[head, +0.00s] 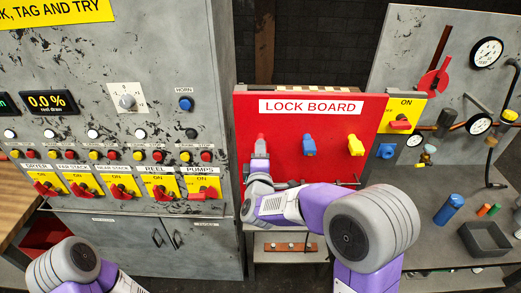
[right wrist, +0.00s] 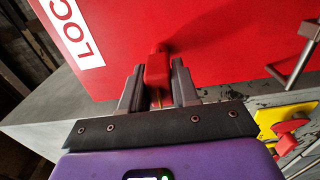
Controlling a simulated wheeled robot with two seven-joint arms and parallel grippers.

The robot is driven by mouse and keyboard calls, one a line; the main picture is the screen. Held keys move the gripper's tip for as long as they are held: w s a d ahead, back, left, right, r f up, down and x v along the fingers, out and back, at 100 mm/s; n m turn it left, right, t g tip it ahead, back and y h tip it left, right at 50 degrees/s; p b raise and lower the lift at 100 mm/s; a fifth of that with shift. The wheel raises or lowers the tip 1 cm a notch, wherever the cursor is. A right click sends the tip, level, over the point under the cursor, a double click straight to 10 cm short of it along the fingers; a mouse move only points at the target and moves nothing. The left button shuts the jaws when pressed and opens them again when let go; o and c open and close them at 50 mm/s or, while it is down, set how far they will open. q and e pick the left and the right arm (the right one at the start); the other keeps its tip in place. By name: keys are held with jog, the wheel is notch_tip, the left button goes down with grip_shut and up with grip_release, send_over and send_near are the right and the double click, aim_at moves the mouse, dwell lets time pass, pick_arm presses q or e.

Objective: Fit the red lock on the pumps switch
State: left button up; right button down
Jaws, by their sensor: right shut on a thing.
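The red lock (head: 260,137) hangs at the left of the red lock board (head: 284,92). My right gripper (head: 260,158) is at it from below. In the right wrist view the right gripper (right wrist: 157,88) has its two fingers on either side of the red lock (right wrist: 158,66), shut on it in front of the board. The pumps switch (head: 204,187) is a red handle on a yellow plate marked ON, under the PUMPS label, at the right end of the switch row. My left arm shows at the lower left; its gripper is out of view.
A blue lock (head: 309,145) and a yellow lock (head: 355,145) hang to the right on the board. Grey cabinet doors (head: 165,240) are below the switches. A grey bin (head: 484,239) and coloured cylinders are on the bench at right.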

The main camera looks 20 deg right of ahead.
jog(key=shift+p+v, duration=0.3)
jog(key=shift+v, duration=1.25)
